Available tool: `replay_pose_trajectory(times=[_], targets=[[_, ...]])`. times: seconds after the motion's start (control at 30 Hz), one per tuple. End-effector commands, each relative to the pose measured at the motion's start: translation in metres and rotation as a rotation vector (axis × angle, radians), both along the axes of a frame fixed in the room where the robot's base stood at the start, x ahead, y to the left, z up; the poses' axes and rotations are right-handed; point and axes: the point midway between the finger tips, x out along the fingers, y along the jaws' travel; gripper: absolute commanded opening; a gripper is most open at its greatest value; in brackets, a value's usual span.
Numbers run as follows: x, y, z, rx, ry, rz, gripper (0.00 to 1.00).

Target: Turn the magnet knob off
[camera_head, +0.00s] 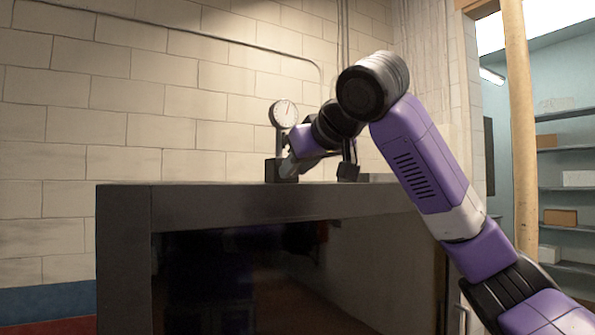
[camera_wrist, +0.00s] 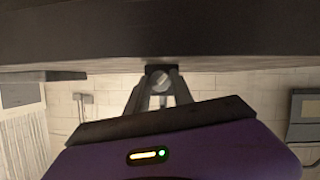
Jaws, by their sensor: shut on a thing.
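A dial gauge (camera_head: 284,113) with a white face stands upright on a dark post above the bench. A black magnet base (camera_head: 272,172) sits under it on the bench top; it also shows in the wrist view (camera_wrist: 152,69). My gripper (camera_head: 288,168) is low beside the front of this base. In the wrist view, which looks upside down, the fingers of my gripper (camera_wrist: 160,88) converge on a round grey magnet knob (camera_wrist: 161,79) on the base and are shut on it. The knob's marking and turn angle are too small to read. In the head view my gripper hides the knob.
The dark bench (camera_head: 250,208) has an open front. A second black block (camera_head: 348,172) with a thin post stands to the right, partly behind my arm. A block wall is close behind. Shelves (camera_head: 565,202) stand far right, beyond a pale wooden post.

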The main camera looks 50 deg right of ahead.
Motion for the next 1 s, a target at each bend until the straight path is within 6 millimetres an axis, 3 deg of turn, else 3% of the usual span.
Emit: replay_pose_trajectory(times=[0.2,0.5,0.53,0.63,1.0], targets=[[0.0004,0.0014,-0.0007,-0.127,0.036,0.001,0.00],[0.0002,0.0010,-0.0002,-0.135,0.039,0.000,0.00],[0.0002,0.0010,-0.0002,-0.135,0.039,0.000,0.32],[0.0002,0.0010,-0.0002,-0.134,0.039,0.000,0.50],[-0.0028,0.0025,0.0006,-0.134,0.039,0.000,0.50]])
